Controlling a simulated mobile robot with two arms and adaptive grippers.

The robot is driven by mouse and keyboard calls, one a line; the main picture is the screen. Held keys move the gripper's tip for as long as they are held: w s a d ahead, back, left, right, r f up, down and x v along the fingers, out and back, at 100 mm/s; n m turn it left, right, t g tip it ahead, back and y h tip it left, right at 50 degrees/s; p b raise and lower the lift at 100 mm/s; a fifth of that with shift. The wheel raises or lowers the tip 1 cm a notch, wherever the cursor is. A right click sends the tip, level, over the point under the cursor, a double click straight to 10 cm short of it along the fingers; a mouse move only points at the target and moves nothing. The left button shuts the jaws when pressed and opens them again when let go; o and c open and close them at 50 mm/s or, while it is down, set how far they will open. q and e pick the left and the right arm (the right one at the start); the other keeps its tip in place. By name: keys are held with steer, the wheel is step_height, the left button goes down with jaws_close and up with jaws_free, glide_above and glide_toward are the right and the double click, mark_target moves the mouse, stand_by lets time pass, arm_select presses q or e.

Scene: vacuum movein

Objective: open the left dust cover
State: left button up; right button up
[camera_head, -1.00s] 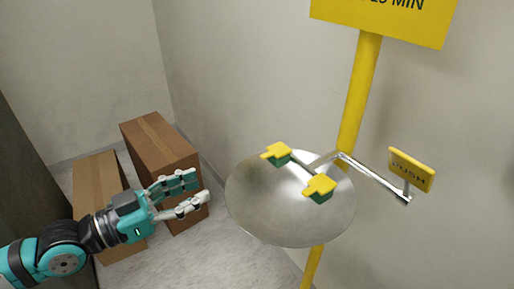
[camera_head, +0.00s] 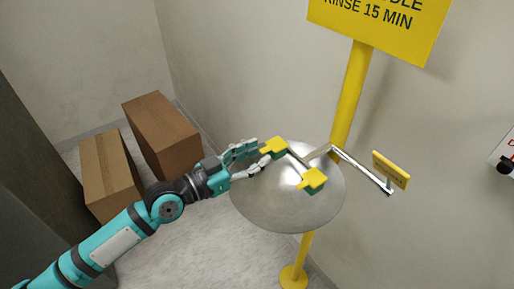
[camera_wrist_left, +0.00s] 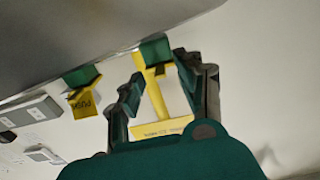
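The left dust cover (camera_head: 274,145) is a yellow flap on a green nozzle head, above the steel bowl (camera_head: 290,212) of a yellow eyewash station. My left gripper (camera_head: 263,153) is beside its left side, fingers pointing at it. In the left wrist view, my gripper (camera_wrist_left: 158,70) is open, with a green nozzle head (camera_wrist_left: 155,50) just ahead between the fingertips. Nothing is gripped; whether a fingertip touches the cover I cannot tell. The right dust cover (camera_head: 313,179) is also yellow and looks closed. My right gripper is not in view.
The yellow pole (camera_head: 350,100) carries a rinse sign (camera_head: 385,25). A yellow push plate (camera_head: 390,170) sticks out at right. Two cardboard boxes (camera_head: 163,135) stand by the back wall. A dark surface is at the far left. Bare floor lies below the bowl.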

arm_select(q)
steer(key=shift+w+d, duration=0.25)
steer(key=shift+d, duration=0.1)
steer(key=shift+c, duration=0.2)
jaws_close()
